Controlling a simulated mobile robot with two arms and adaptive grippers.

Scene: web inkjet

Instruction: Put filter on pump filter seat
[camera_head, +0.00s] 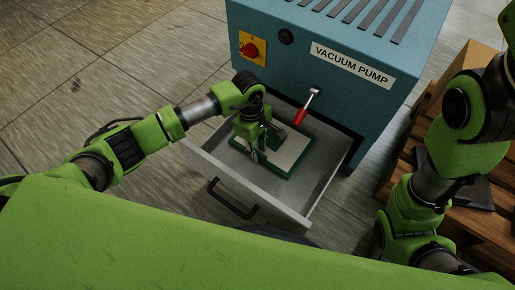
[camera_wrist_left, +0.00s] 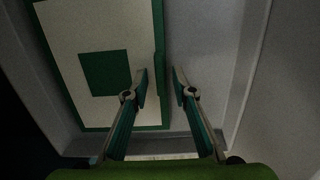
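A flat filter (camera_head: 295,152) with a green frame and a pale face lies in the open grey drawer of the teal vacuum pump (camera_head: 318,68). In the left wrist view the filter (camera_wrist_left: 115,32) fills the upper left and shows a dark green square. My left gripper (camera_head: 257,152) points down over the filter in the drawer. In the wrist view its two fingers (camera_wrist_left: 159,72) are apart, with the filter's raised green right edge between them; contact cannot be told. No separate filter seat can be made out. My right arm is at the right; its gripper is out of view.
The drawer (camera_head: 328,185) has raised walls and a dark front handle (camera_head: 232,200). A red-handled lever (camera_head: 302,113) sticks out from the pump above it. A red knob on a yellow plate (camera_head: 251,49) is at the pump's left. A wooden pallet (camera_head: 488,225) stands at the right.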

